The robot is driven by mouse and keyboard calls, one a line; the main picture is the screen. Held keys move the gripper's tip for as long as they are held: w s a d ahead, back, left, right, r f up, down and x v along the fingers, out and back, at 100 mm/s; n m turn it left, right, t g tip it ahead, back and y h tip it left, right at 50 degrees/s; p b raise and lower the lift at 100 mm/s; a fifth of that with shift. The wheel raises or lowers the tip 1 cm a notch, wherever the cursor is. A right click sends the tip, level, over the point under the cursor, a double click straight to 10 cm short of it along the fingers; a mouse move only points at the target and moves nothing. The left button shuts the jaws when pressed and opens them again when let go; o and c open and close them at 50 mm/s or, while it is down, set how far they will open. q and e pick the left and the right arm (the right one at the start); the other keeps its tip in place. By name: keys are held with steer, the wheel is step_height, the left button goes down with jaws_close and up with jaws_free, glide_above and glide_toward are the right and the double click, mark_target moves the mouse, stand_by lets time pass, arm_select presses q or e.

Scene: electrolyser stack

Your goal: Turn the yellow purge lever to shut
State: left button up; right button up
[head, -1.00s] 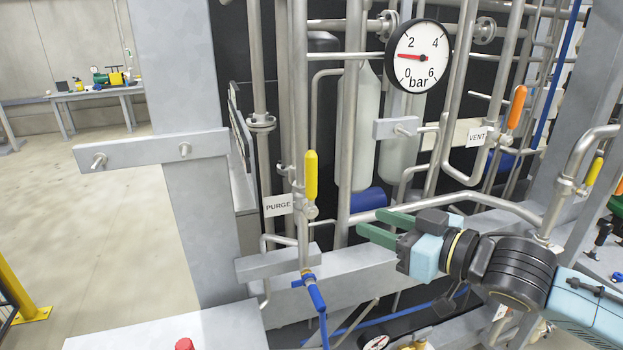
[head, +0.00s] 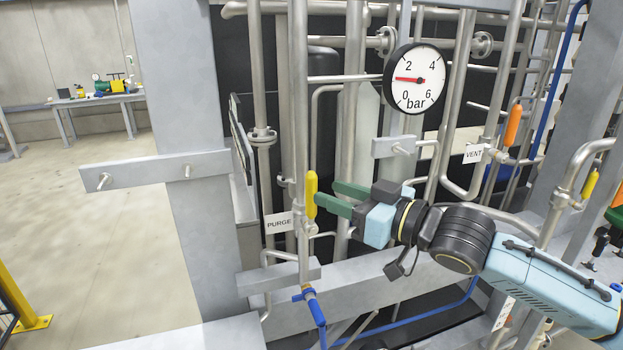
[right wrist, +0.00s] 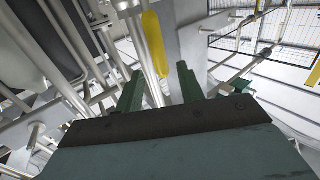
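The yellow purge lever (head: 311,190) stands upright on the pipe beside the PURGE label (head: 279,223). My right gripper (head: 326,194) is open, with its green fingers reaching the lever from the right. In the head view the nearer fingertip meets the lever's edge; I cannot tell whether it touches. In the right wrist view the lever (right wrist: 154,42) shows ahead, its lower end lying between the two open fingertips (right wrist: 159,70). The gripper holds nothing. My left gripper is not in view.
The pressure gauge (head: 417,78) hangs above my right gripper. An orange VENT lever (head: 512,126) and another yellow lever (head: 590,185) are to the right. A blue-handled valve (head: 312,303) sits below the purge lever. Pipes crowd around; the floor at left is clear.

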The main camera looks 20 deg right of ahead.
mark_target(316, 188)
steer(key=p+x, duration=0.1)
steer(key=x, duration=0.4)
steer(key=shift+w+a, duration=0.25)
steer(key=shift+w, duration=0.1)
jaws_close()
